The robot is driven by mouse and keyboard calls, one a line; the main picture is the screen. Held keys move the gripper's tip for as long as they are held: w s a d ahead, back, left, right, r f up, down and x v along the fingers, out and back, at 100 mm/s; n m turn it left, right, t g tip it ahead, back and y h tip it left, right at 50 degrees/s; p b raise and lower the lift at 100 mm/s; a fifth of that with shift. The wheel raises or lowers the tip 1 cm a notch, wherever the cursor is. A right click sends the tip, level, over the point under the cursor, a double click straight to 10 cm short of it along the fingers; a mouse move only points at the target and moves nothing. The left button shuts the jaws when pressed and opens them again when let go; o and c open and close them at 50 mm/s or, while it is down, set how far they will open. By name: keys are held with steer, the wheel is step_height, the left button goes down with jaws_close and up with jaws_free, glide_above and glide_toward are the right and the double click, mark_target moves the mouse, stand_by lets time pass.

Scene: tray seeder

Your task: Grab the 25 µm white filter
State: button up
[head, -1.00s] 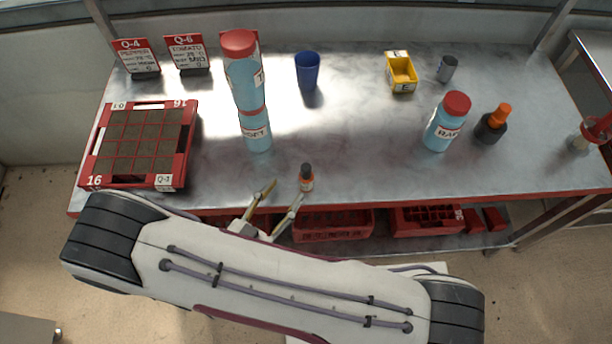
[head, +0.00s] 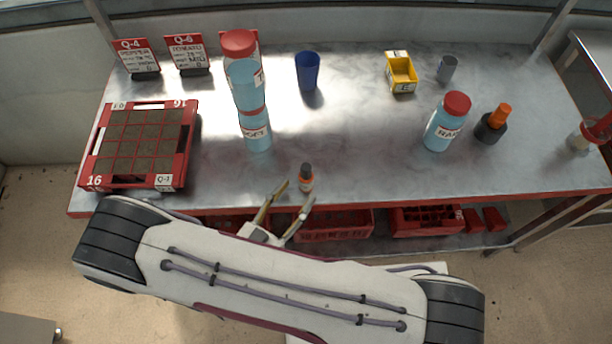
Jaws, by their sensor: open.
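I cannot make out a white filter marked 25 µm anywhere in the head view. My gripper (head: 297,193) is open and empty at the front edge of the metal bench (head: 370,140), its two fingers pointing toward the back. A small dark-capped bottle (head: 306,180) with an orange and white label stands upright just beyond the fingertips. In the picture it lies close to the right fingertip, but I cannot tell whether they touch.
A red soil tray (head: 187,150) sits at left. Tall blue bottles with red caps (head: 255,130) stand behind my gripper. A blue cup (head: 307,70), yellow box (head: 402,75), grey cup (head: 446,68), blue bottle (head: 440,130) and orange-topped dark bottle (head: 490,130) stand farther right. Red crates (head: 335,219) lie below.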

mark_target(302, 184)
steer(key=shift+w+d, duration=0.25)
steer(key=shift+w, duration=0.15)
steer(key=shift+w+d, duration=0.1)
steer(key=shift+f+x, duration=0.2)
steer(key=shift+x, duration=2.25)
steer(key=shift+w, duration=0.1)
steer(key=c, duration=1.2)
